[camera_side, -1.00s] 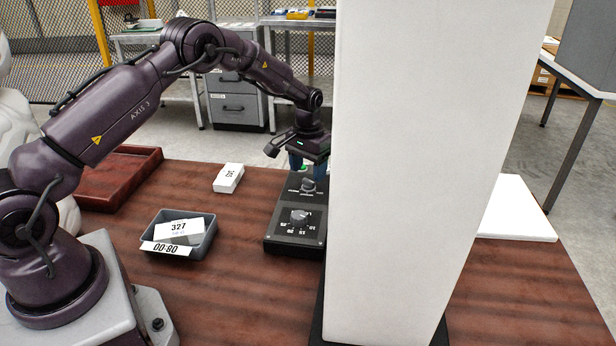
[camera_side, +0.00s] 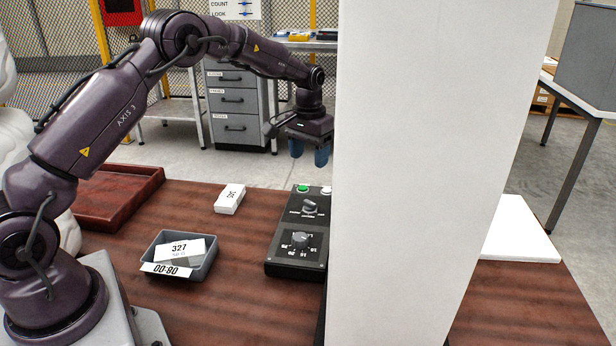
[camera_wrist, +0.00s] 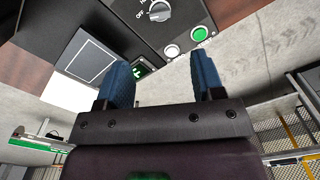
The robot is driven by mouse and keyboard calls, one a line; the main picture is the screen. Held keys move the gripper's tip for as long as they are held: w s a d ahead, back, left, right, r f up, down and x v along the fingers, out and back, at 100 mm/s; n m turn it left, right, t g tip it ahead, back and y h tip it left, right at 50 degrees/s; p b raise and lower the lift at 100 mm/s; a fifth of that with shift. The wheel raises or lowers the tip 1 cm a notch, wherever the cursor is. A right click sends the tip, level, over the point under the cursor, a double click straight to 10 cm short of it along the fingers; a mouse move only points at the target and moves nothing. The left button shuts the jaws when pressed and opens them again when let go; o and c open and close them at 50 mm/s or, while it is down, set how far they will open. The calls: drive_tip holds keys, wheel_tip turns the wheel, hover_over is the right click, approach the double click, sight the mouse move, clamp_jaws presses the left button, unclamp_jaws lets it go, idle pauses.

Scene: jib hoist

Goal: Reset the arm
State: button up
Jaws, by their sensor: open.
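My gripper (camera_side: 309,156) is open and empty, with its blue fingers pointing down above the far end of the black control box. In the wrist view the two blue fingers (camera_wrist: 163,85) stand apart with nothing between them. The black control box (camera_side: 283,258) lies on the table and carries a dial (camera_side: 300,238), a selector knob (camera_side: 309,206) and a green button (camera_side: 303,188). The green button also shows in the wrist view (camera_wrist: 200,35), beside a white button (camera_wrist: 172,51). The box's right side is hidden behind the white column in the side view.
A tall white column (camera_side: 430,150) stands just right of the box and blocks part of the view. A grey bin (camera_side: 205,262) with cards labelled 327 and 00-80, a white box (camera_side: 229,199) and a reddish tray (camera_side: 122,205) are on the left. A white panel (camera_side: 520,235) lies at right.

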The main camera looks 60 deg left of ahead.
drive_tip(key=s+d+r+m+t, duration=0.1)
drive_tip(key=s+d+r, duration=0.3)
drive_tip(key=s, duration=0.6)
drive_tip(key=s+d+r+m+t, duration=0.1)
drive_tip(key=s+d+r, duration=0.4)
drive_tip(key=s, duration=0.6)
drive_tip(key=s+d+r+m+t, duration=0.1)
drive_tip(key=s+d+r+t, duration=0.2)
drive_tip(key=s+r, duration=0.5)
drive_tip(key=shift+s+d+r+t, duration=0.15)
drive_tip(key=shift+s+d+t, duration=0.15)
drive_tip(key=shift+s+d, duration=0.8)
drive_tip(key=shift+s+a, duration=0.15)
drive_tip(key=shift+a, duration=0.05)
